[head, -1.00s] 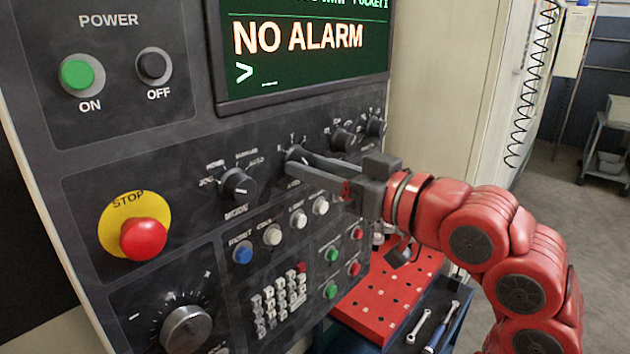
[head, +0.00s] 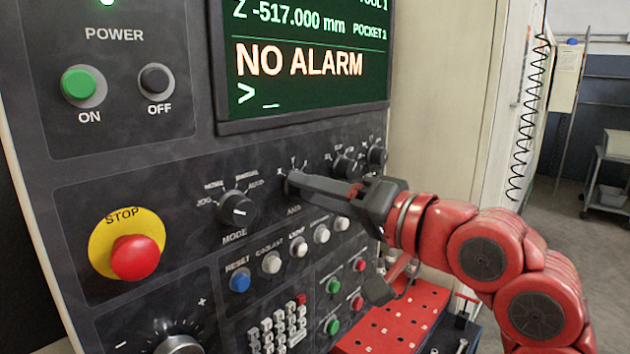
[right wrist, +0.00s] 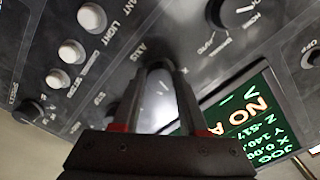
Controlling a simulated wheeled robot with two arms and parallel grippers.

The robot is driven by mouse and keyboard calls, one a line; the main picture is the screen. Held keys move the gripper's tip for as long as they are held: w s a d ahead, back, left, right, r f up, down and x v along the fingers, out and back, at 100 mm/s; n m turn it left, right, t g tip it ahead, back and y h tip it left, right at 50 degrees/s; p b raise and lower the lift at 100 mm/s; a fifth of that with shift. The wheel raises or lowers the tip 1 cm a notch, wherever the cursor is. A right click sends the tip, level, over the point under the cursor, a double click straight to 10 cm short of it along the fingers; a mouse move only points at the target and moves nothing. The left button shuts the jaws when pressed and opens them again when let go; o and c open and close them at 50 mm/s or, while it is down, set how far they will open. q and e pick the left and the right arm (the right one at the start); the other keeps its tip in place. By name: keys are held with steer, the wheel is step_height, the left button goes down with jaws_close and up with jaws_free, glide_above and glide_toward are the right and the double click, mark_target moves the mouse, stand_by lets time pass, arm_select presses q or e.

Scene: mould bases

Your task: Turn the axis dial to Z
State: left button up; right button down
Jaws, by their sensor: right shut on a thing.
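The black axis dial (right wrist: 153,68) is on the dark control panel, beside its AXIS label in the right wrist view. My right gripper (head: 292,184) reaches in from the right in the head view. It also shows in the right wrist view (right wrist: 159,75), its fingers shut on the dial, one on each side. In the head view the gripper hides nearly all of the dial and part of its letters, so I cannot read which letter it points to. My left gripper is not in view.
The mode dial (head: 237,209) is left of the axis dial, with two more dials (head: 347,165) to the right. A row of round buttons (head: 298,247) lies below. The screen (head: 300,60) above reads NO ALARM. A red stop button (head: 135,257) is at lower left.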

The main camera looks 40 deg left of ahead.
steer(key=shift+r+m+p, duration=0.1)
steer(key=shift+m+p, duration=3.05)
steer(key=shift+m, duration=0.65)
steer(key=shift+c, duration=2.2)
jaws_free()
